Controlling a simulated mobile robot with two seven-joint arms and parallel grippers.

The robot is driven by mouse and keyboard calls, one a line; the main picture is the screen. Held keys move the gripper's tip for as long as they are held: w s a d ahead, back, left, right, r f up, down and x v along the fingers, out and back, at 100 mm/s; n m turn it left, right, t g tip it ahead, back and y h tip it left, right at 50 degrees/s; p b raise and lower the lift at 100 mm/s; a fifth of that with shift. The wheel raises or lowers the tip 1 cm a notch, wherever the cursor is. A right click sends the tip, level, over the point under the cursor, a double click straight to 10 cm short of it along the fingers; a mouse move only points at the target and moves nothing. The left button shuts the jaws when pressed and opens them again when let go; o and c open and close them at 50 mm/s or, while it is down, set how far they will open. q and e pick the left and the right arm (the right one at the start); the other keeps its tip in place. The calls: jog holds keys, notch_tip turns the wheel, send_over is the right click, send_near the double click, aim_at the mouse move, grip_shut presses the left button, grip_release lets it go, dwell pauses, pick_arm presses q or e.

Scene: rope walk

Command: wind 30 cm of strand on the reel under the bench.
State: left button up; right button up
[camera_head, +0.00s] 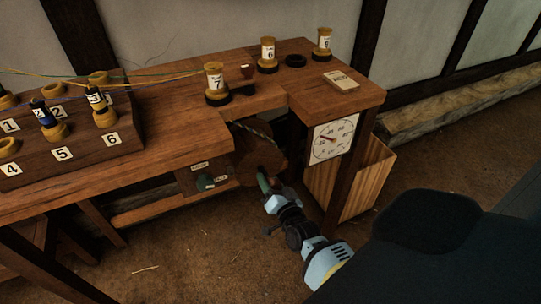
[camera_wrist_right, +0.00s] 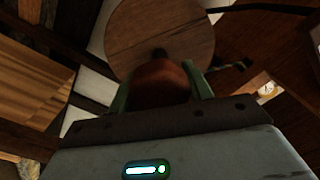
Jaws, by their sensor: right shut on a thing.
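The reel (camera_head: 255,158) is a brown wooden disc hung under the bench (camera_head: 180,118), with a twisted strand showing at its upper edge. In the right wrist view the reel's round face (camera_wrist_right: 160,30) fills the top middle. My right gripper (camera_head: 264,184) is at the reel's lower right side. In the wrist view my right gripper (camera_wrist_right: 158,86) has its green fingers on either side of a reddish-brown handle (camera_wrist_right: 160,82), shut on it. A white dial (camera_head: 334,140) with a red needle is on the bench's right end. My left gripper is out of view.
A small lever panel (camera_head: 207,178) sits left of the reel. A wooden bin (camera_head: 362,182) stands right of it. Bobbins, including number 7 (camera_head: 214,82), stand on the bench top. A numbered rack (camera_head: 75,150) holds several posts at left, with strands stretched above it.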

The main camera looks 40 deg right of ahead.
jog(key=shift+m, duration=0.5)
jog(key=o, duration=1)
jog(key=shift+c, duration=0.2)
jog(key=v, duration=0.7)
jog(key=shift+s+p, duration=0.4)
jog(key=shift+p, duration=0.05)
jog(key=shift+a, duration=0.1)
